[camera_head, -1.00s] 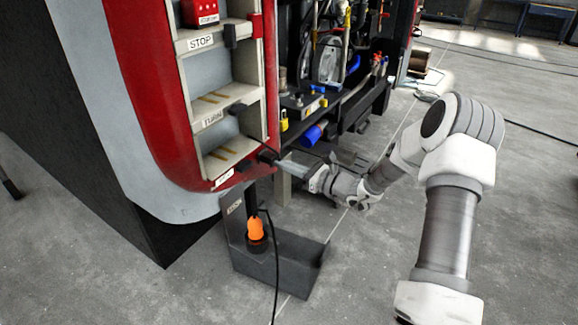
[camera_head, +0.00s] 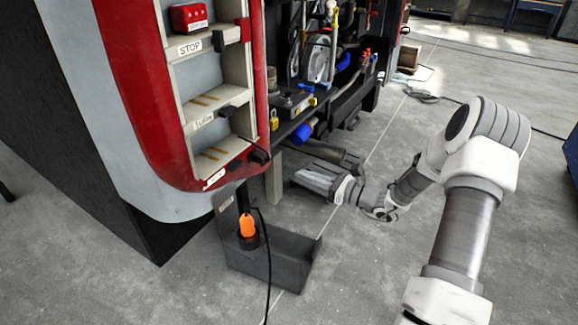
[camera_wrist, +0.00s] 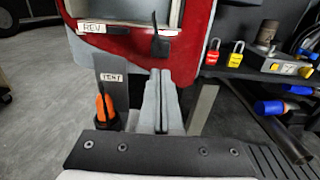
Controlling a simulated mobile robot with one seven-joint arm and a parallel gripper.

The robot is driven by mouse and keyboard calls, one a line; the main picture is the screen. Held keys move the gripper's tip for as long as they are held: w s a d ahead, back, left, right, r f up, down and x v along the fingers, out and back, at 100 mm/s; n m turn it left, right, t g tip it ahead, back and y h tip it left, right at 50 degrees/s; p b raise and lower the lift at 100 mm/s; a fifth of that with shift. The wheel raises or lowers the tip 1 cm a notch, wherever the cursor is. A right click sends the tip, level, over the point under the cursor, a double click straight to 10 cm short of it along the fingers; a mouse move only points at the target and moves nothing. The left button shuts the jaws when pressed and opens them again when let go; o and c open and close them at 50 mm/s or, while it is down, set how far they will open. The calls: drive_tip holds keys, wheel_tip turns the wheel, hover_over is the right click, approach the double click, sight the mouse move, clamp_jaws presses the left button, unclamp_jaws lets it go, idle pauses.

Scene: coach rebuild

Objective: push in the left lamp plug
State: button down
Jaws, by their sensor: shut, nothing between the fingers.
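The red and grey lamp panel (camera_head: 218,97) stands at the left of the head view, with shelves labelled STOP, TURN and REV. A black plug-like piece (camera_head: 259,156) sits at the panel's lower right edge by the REV shelf. It also shows in the wrist view (camera_wrist: 159,46), above the fingertips. I cannot tell how deep it sits or whether it is the left lamp plug. My gripper (camera_head: 298,176) is shut and empty, right of and below that piece, apart from it in the head view. In the wrist view its fingers (camera_wrist: 159,74) point towards it.
An orange plug-like part (camera_head: 247,225) with a black cable stands in a dark grey bracket (camera_head: 272,262) below the panel. An open bay with a yellow padlock (camera_head: 274,119) and a blue cylinder (camera_head: 302,132) lies to the right. Floor is clear at lower left.

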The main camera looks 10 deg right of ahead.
drive_tip(key=v, duration=0.3)
drive_tip(key=shift+s+d, duration=0.2)
drive_tip(key=shift+a, duration=0.1)
